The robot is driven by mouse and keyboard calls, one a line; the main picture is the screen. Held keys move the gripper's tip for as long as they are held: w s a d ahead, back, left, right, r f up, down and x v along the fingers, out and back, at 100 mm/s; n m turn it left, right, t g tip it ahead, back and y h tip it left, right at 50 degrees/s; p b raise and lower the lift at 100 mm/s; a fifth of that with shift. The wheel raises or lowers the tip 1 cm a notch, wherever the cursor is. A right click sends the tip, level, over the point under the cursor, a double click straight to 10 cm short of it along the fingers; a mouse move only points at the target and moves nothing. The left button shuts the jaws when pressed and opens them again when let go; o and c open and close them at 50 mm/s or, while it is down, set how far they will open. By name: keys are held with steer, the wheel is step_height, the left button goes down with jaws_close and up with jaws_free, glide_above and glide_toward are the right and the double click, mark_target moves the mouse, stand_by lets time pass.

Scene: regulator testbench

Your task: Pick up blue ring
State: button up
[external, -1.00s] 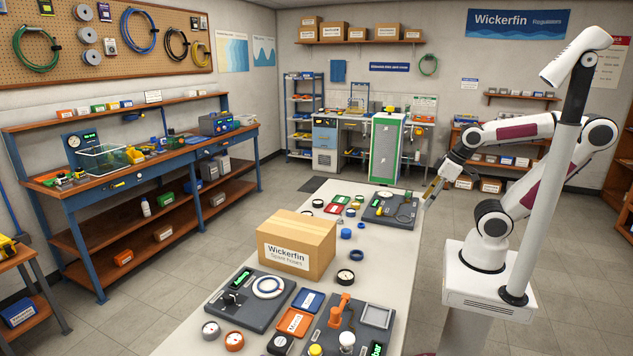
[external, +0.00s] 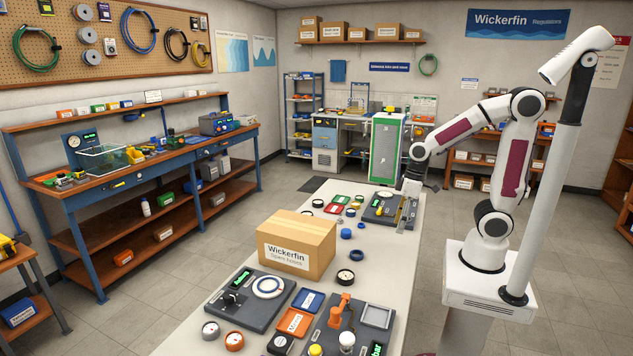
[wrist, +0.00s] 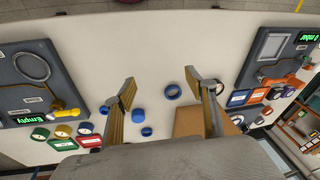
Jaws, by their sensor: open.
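A blue ring (external: 357,255) lies flat on the white table, right of the cardboard box. My gripper (external: 404,228) points down at the table's right side, farther back than the ring, beside the far dark panel. In the wrist view my gripper (wrist: 161,76) is open, its fingers wide apart with nothing between them in its hold.
Several blue caps (external: 346,233) lie near the ring. The cardboard box (external: 296,247) stands to its left, and a round gauge (external: 345,277) lies in front. A dark panel (external: 385,212) lies at the far end. The table's right side near the ring is clear.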

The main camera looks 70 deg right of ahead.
steer(key=w+a+f+n+t+y, duration=0.1)
steer(key=w+a+f+n, duration=0.2)
steer(key=w+n, duration=0.3)
steer(key=shift+w+a+f+n+t, duration=0.3)
steer(key=shift+w+f, duration=0.4)
steer(key=shift+w, duration=2.1)
steer(key=shift+d, duration=0.1)
steer(key=shift+x, duration=1.3)
steer(key=shift+f, duration=0.1)
steer(key=shift+w+a+f, duration=0.1)
steer(key=shift+a+f, duration=0.25)
steer(key=shift+f, duration=0.4)
steer(key=shift+a+f, duration=0.3)
steer(key=shift+f, duration=0.45)
steer(key=shift+x, duration=0.9)
